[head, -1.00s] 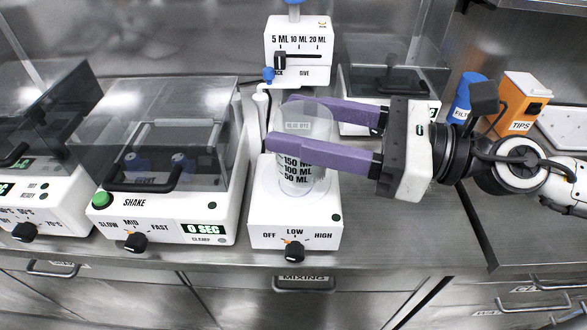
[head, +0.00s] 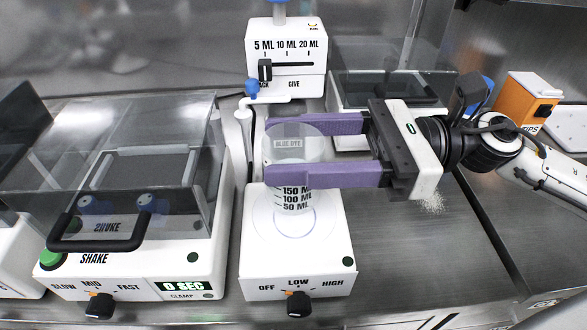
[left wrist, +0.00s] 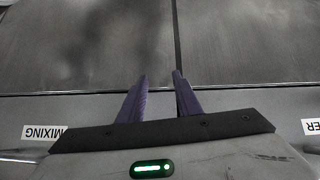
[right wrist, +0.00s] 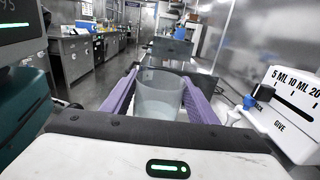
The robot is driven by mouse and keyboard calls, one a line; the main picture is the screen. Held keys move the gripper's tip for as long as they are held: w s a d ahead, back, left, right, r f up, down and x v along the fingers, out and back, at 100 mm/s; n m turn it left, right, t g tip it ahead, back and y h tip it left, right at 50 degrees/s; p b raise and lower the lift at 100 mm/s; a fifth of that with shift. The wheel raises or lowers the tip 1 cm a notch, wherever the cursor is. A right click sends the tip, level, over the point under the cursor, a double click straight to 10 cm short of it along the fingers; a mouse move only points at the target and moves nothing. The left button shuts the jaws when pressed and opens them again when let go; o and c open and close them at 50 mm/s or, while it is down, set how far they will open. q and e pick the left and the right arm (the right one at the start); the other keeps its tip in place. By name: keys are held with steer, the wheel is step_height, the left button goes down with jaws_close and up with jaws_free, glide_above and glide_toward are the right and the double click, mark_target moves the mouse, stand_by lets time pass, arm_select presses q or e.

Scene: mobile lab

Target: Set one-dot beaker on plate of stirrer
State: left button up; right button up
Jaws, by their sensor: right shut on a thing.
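The clear beaker (head: 291,195) has a "BLUE DYE" label and black volume marks; I cannot make out a dot on it. My right gripper (head: 267,151) is shut on the beaker, one purple finger on each side, and holds it upright. The beaker (right wrist: 159,95) also shows between the fingers in the right wrist view. It is over the stirrer (head: 330,235), a white box with a ringed plate and a LOW-set knob. I cannot tell whether its base touches the plate. My left gripper (left wrist: 160,76) is open and empty above a steel surface in the left wrist view.
A shaker (head: 130,260) with a clear lid stands close left of the stirrer. A pipette-like holder (head: 245,130) and a white dispenser (head: 286,60) stand behind. An orange TIPS box (head: 530,100) is at the right. The bench right of the stirrer (head: 410,240) is clear.

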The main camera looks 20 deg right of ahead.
step_height(320, 180, down, 3)
steer(key=shift+f, duration=0.15)
arm_select(q)
steer(key=shift+w+f, duration=0.1)
steer(key=shift+w, duration=0.1)
arm_select(e)
steer(key=shift+f+b, duration=0.2)
steer(key=shift+b, duration=0.15)
steer(key=o, duration=1.1)
arm_select(q)
steer(key=shift+w, duration=0.2)
